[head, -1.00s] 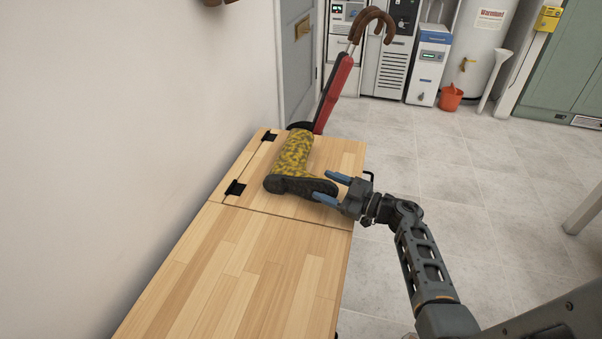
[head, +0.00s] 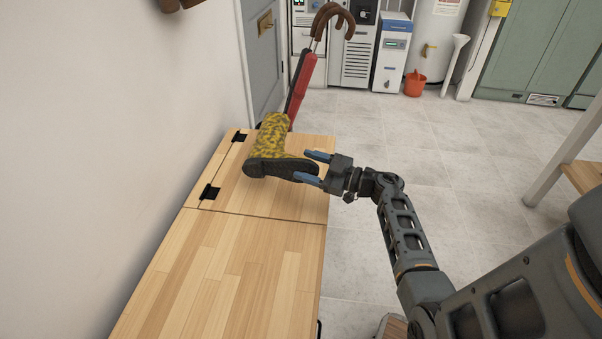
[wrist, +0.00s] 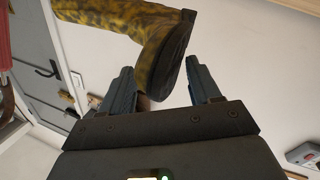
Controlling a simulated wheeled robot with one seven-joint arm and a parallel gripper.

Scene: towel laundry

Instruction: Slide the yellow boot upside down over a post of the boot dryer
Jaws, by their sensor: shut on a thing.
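The yellow boot (head: 271,137) has a dark mottled pattern and a black sole (head: 272,167). It appears held a little above the far end of the wooden bench top. Its sole faces the head camera and its shaft points away, toward the umbrellas. My gripper (head: 312,169) is shut on the toe end, from the right. In the wrist view the boot (wrist: 125,22) reaches up and left from between the fingers (wrist: 158,88), with its sole on the right. The boot dryer cannot be made out in these frames.
The bench top (head: 215,270) is bare, with black hinges (head: 209,192) along the wall side. A red umbrella (head: 301,90) stands behind its far end. The tiled floor (head: 440,160) to the right is open. A wooden shelf edge (head: 585,176) is at the far right.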

